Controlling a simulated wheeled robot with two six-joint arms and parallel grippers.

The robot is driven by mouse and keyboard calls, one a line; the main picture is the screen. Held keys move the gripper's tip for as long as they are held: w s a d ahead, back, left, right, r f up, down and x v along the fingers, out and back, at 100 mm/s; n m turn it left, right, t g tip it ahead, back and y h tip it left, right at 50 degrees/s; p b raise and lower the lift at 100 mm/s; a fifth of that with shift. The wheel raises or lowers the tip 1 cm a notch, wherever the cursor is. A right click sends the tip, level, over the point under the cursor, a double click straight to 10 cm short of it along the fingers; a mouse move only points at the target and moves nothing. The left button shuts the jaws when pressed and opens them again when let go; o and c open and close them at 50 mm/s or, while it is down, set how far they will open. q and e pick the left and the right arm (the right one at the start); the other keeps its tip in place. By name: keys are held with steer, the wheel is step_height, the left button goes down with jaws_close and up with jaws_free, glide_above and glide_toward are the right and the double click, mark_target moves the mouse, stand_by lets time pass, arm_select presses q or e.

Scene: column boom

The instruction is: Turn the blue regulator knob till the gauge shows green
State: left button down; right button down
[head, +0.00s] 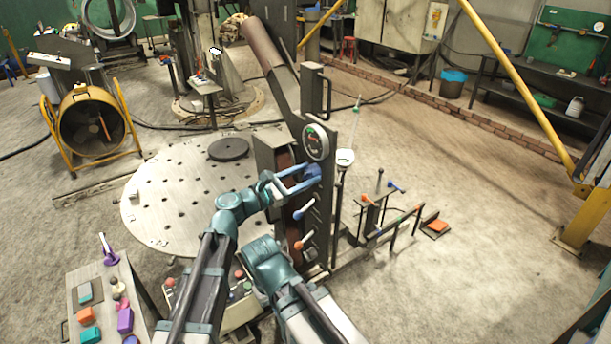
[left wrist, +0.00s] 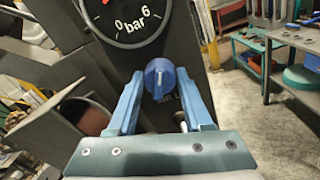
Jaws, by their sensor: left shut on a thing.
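The blue regulator knob (head: 313,171) sits on the dark upright panel just below the round gauge (head: 316,142). My left gripper (head: 306,181) is at the panel with its blue fingers on either side of the knob. In the left wrist view the knob (left wrist: 158,78) is between the fingertips, and the gripper is shut on it. The gauge face (left wrist: 125,18) is cut off at the top there, showing "0", "6" and "bar". In the head view the gauge has green and red marks, but its needle is too small to read. My right gripper is not in view.
Below the knob, a blue-handled lever (head: 304,209) and an orange-handled lever (head: 305,242) stick out of the panel. A round perforated plate (head: 165,205) lies to the left. A side table (head: 105,293) with coloured pieces stands at front left. Floor to the right is largely open.

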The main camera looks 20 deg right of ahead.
arm_select(q)
steer(key=m, duration=0.4)
steer(key=shift+f+b, duration=0.1)
steer(key=shift+b, duration=0.2)
steer(key=m, duration=0.9)
steer(key=shift+f+m+h+b, duration=0.1)
steer(key=shift+m+h+b, duration=0.2)
steer(key=shift+h+b, duration=0.1)
steer(key=shift+m+g, duration=0.3)
steer(key=shift+m, duration=1.7)
steer(key=shift+c, duration=1.6)
jaws_free()
steer(key=v, duration=1.3)
steer(key=shift+s+a+b, duration=0.15)
steer(key=shift+a+b, duration=0.25)
